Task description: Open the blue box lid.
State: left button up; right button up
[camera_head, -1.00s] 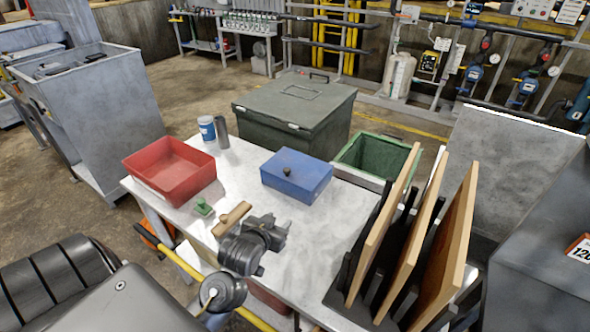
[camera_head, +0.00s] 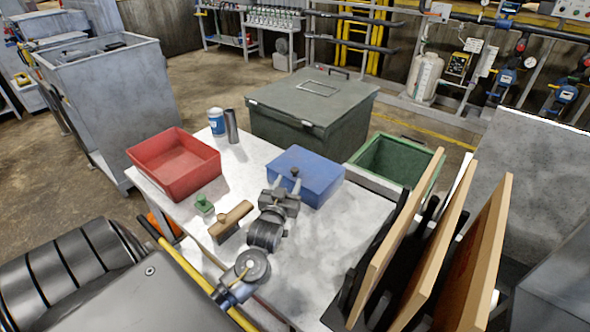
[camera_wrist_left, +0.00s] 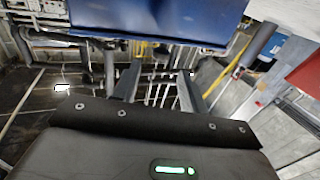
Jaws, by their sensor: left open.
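The blue box (camera_head: 318,177) sits on the white table with its lid (camera_head: 310,160) down and a dark round knob (camera_head: 295,171) on top. My left gripper (camera_head: 287,186) is open and empty at the near left side of the box, just in front of the knob in the head view. It covers part of the box's near side. In the left wrist view the blue box (camera_wrist_left: 150,18) fills the top, beyond the two spread fingers (camera_wrist_left: 157,82). Nothing is between the fingers. I cannot tell whether they touch the box. My right gripper is not in view.
A red tray (camera_head: 174,178), a blue-and-white can (camera_head: 216,122), a grey cylinder (camera_head: 231,126), a green stamp-like object (camera_head: 204,205) and a wooden-handled tool (camera_head: 232,217) are left of the box. A green bin (camera_head: 396,160) and upright boards (camera_head: 440,255) stand right.

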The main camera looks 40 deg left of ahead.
aim_at(293, 172)
pick_arm(q)
jog(key=p+x, duration=0.1)
jog(key=x, duration=0.5)
jog(key=shift+f, duration=0.15)
jog(key=shift+w+a+p, duration=0.2)
jog(key=shift+w+p, duration=0.1)
jog(key=shift+w, duration=0.3)
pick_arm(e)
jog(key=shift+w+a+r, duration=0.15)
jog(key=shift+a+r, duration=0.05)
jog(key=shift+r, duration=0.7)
pick_arm(q)
grip_shut()
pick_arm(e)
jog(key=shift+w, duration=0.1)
